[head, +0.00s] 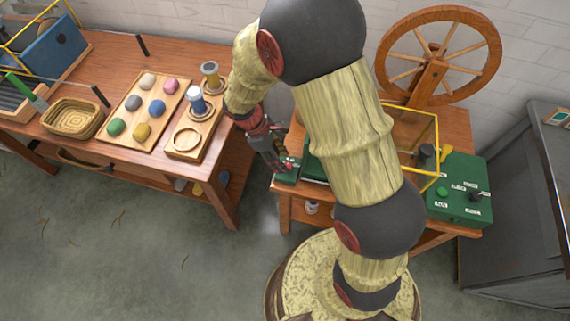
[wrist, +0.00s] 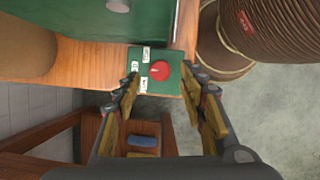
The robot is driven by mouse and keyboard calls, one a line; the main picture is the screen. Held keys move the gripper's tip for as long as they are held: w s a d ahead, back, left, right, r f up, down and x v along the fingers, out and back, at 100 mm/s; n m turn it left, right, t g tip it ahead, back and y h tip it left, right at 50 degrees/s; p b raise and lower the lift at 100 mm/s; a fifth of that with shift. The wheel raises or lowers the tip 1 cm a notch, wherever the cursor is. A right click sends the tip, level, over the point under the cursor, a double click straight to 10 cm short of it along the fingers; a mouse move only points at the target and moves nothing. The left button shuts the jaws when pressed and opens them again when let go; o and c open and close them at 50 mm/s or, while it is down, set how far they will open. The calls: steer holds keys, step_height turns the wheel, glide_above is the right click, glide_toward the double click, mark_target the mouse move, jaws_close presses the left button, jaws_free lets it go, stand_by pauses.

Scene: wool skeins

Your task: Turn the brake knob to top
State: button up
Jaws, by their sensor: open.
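A round red knob (wrist: 160,71) sits on a small green panel (wrist: 146,88) with several white labels beside it, in the wrist view. A small pale mark shows on the knob's face; the label text is too small to read. In the head view the small green panel (head: 289,177) is at the left front of the right-hand table, partly hidden by my gripper (head: 282,161). My gripper also shows in the wrist view (wrist: 161,78), open and empty, its fingers on either side of the knob in the picture. I cannot tell whether they touch the panel.
A green box (head: 459,192) with a green button, dark lever and labels stands on the right of the table (head: 460,125), near a yellow-framed clear guard (head: 436,140). A spinning wheel (head: 440,50) stands behind. The left table (head: 110,70) holds trays and spools. A grey cabinet (head: 520,200) is at right.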

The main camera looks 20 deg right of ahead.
steer(key=shift+b+x, duration=0.4)
steer(key=shift+x, duration=1.05)
steer(key=shift+c, duration=0.6)
jaws_close()
